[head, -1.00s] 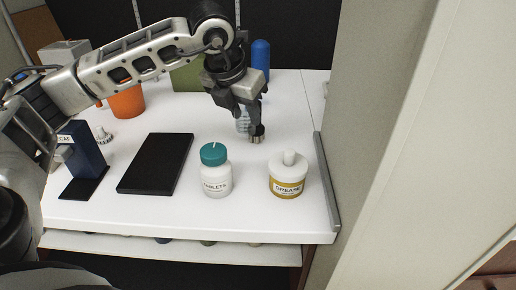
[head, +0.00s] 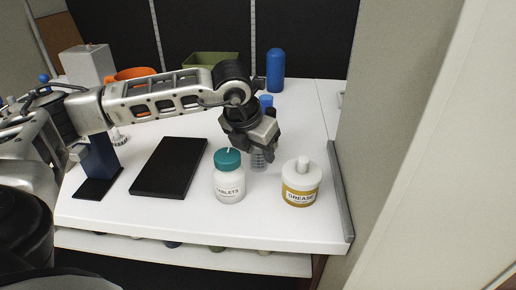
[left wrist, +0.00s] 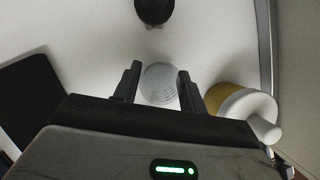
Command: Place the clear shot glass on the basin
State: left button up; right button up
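My left gripper (head: 263,145) is above the right part of the white table, behind the tablets bottle and the grease jar. It points down, with its fingers on both sides of the clear shot glass (head: 258,161). In the left wrist view the round, ribbed glass (left wrist: 159,84) fills the gap between the fingertips (left wrist: 158,82). It looks upright; I cannot tell how far it is off the table. An olive-green open tub (head: 210,57) at the back, partly behind my arm, looks most like the basin. My right gripper is not in view.
The tablets bottle (head: 229,184) and grease jar (head: 301,184) stand close in front. A black slab (head: 170,168) lies left. An orange container (head: 133,73) and blue bottle (head: 275,70) stand behind. A grey strip (head: 340,190) edges the table at right, beside a wall.

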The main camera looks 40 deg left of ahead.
pick_arm(q)
jog(key=shift+o, duration=0.9)
jog(key=shift+r, duration=0.1)
